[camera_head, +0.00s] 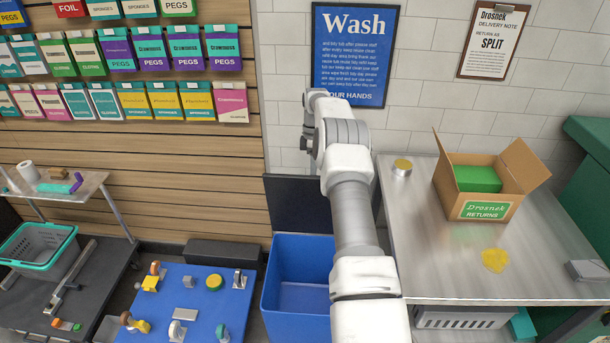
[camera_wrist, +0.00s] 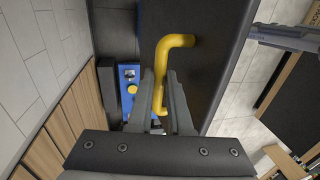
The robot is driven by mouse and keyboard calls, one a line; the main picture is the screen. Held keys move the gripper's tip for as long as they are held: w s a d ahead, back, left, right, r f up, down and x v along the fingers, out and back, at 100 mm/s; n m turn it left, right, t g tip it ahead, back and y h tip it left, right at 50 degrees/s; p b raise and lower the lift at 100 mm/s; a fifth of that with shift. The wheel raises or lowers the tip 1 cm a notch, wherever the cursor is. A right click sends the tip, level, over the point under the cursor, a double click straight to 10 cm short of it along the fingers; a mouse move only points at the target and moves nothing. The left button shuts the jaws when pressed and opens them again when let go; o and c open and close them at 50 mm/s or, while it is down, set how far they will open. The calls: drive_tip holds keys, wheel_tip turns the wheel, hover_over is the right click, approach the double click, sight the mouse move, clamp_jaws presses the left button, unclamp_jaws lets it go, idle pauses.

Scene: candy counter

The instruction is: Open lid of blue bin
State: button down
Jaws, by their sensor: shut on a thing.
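The blue bin (camera_head: 285,300) stands on the floor beside the metal counter, open at the top, and its inside shows empty. Its dark lid (camera_head: 298,204) stands raised at the back of the bin, near the wall. In the wrist view the lid is a dark panel (camera_wrist: 215,55) with a bent yellow handle (camera_wrist: 176,41). My gripper (camera_wrist: 162,88) is shut on this handle, with a finger on each side. In the head view my arm covers part of the bin and lid, and I cannot make out the fingers or the handle there.
A steel counter (camera_head: 440,255) stands close on the right, with a cardboard returns box (camera_head: 490,190) and a yellow-topped tin (camera_head: 402,167). A blue board (camera_head: 200,300) with several small items lies left of the bin. A slatted wall with hanging packets stands behind.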

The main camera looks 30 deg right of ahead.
drive_tip(key=shift+w+d+f, duration=0.1)
drive_tip(key=shift+d+f, duration=0.15)
drive_tip(key=shift+f, duration=0.15)
drive_tip(key=c, duration=0.9)
unclamp_jaws()
drive_tip(key=shift+w, duration=0.1)
drive_tip(key=shift+o, duration=0.3)
drive_tip(key=a+p+v, duration=0.1)
drive_tip(key=p+v, duration=0.5)
drive_tip(key=v, duration=0.1)
drive_tip(key=shift+d+r, duration=0.4)
drive_tip(key=shift+d, duration=0.1)
drive_tip(key=shift+c, duration=0.4)
